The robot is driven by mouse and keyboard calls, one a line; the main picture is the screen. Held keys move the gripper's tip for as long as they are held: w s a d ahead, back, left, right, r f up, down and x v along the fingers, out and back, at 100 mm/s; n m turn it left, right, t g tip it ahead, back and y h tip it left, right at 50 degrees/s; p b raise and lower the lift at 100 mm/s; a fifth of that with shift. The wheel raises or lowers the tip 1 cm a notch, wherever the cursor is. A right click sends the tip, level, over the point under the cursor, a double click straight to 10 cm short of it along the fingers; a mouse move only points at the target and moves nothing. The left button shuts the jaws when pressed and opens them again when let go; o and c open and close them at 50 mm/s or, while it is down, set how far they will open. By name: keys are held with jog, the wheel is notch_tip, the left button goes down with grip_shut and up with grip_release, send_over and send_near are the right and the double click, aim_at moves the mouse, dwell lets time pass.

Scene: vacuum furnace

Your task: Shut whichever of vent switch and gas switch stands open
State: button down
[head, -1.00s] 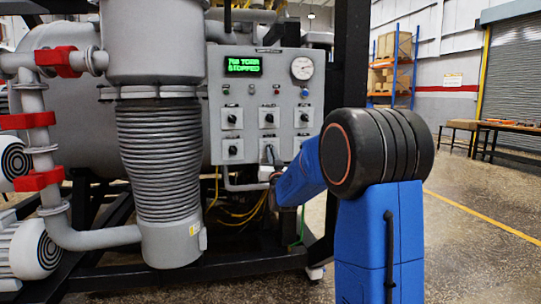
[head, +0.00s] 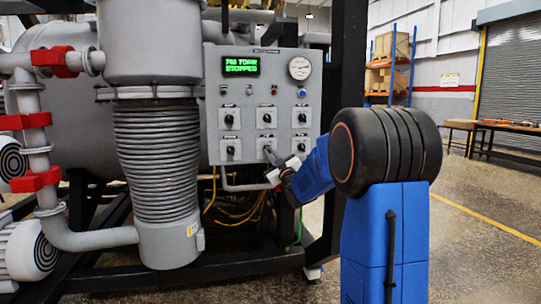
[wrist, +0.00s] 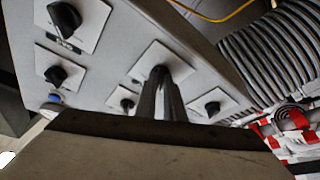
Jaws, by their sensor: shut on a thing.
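The grey control panel (head: 247,97) carries two rows of black rotary switches on pale square plates. Their labels are too small to read, so I cannot tell which are vent and gas. My gripper (head: 269,151) is at the lower middle switch plate (wrist: 143,66). In the wrist view my gripper (wrist: 160,78) is shut on that switch's knob, and the fingers hide most of it, including its angle. The lower left switch (head: 230,150), lower right switch (head: 301,145) and upper middle switch (head: 266,117) are untouched.
A green display (head: 240,66) reads STOPPED on its second line. A round gauge (head: 299,68) is at the panel's upper right. A grey pipe (head: 245,187) runs below the panel, left of my gripper. A ribbed bellows (head: 160,150) stands left. A black frame post (head: 345,70) rises right.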

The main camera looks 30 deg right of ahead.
dwell(0.4)
jog(key=c, duration=1.9)
grip_release()
jog(key=shift+o, duration=0.2)
jog(key=shift+s, duration=0.1)
jog(key=v, duration=1.7)
